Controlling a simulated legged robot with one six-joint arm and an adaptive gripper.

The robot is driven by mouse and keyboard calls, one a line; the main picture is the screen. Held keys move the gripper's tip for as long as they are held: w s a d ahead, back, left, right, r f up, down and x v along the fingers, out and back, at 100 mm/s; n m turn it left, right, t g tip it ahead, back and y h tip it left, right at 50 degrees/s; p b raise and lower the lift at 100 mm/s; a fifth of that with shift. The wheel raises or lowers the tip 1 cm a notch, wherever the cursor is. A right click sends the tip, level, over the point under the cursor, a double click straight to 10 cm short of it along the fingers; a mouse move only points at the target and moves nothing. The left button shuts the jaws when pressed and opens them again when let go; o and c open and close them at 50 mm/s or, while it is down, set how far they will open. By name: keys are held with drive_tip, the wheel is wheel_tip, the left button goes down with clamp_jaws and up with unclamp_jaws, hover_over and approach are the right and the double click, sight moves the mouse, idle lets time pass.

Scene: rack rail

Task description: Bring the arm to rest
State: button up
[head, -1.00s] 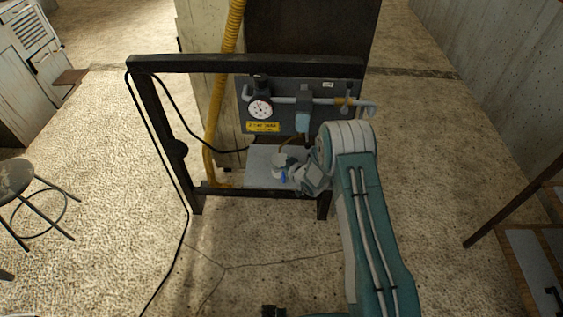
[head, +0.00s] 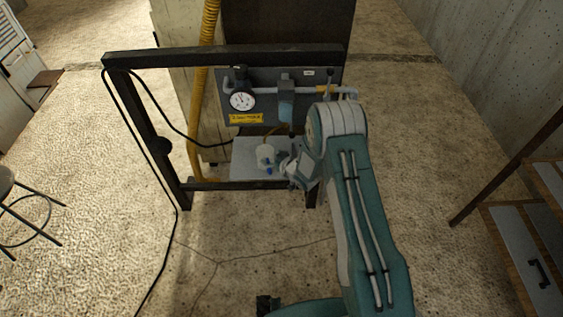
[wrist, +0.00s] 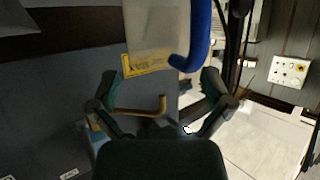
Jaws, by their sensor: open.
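My arm (head: 365,215) reaches forward from the lower right in the head view, bent at the elbow. My gripper (head: 283,165) is at the front of the dark rack frame, low by the light shelf plate. In the wrist view my gripper (wrist: 160,92) has its two fingers spread wide. A bent brass-coloured rod (wrist: 140,112) shows between and below the fingertips, and I see no object held. Whether the rod touches a finger I cannot tell.
The dark rack frame (head: 225,55) surrounds a panel with a gauge (head: 242,101), a pipe and a yellow label (head: 246,118). A white fitting (head: 265,156) stands on the plate. A stool (head: 15,195) is left, drawers (head: 530,250) right. A blue curved part (wrist: 200,35) is close in the wrist view.

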drive_tip(key=v, duration=0.8)
drive_tip(key=shift+s+d, duration=0.2)
drive_tip(key=shift+s, duration=0.05)
drive_tip(key=shift+r, duration=0.15)
drive_tip(key=w+d+r+m+h, duration=0.1)
drive_tip(key=d+r+h, duration=0.35)
drive_tip(key=r, duration=0.95)
drive_tip(key=s+d+r+m+g+h, duration=0.1)
drive_tip(key=s+d+r+m+h, duration=0.35)
drive_tip(key=r, duration=0.75)
drive_tip(key=s+r+g, duration=0.2)
drive_tip(key=s+r, duration=0.2)
drive_tip(key=s, duration=1)
drive_tip(key=s+r+m+g+y, duration=0.1)
drive_tip(key=s+r, duration=0.4)
drive_tip(key=s, duration=1)
drive_tip(key=shift+s+d+r+g, duration=0.15)
drive_tip(key=shift+d+r+g, duration=0.15)
drive_tip(key=shift+g, duration=0.4)
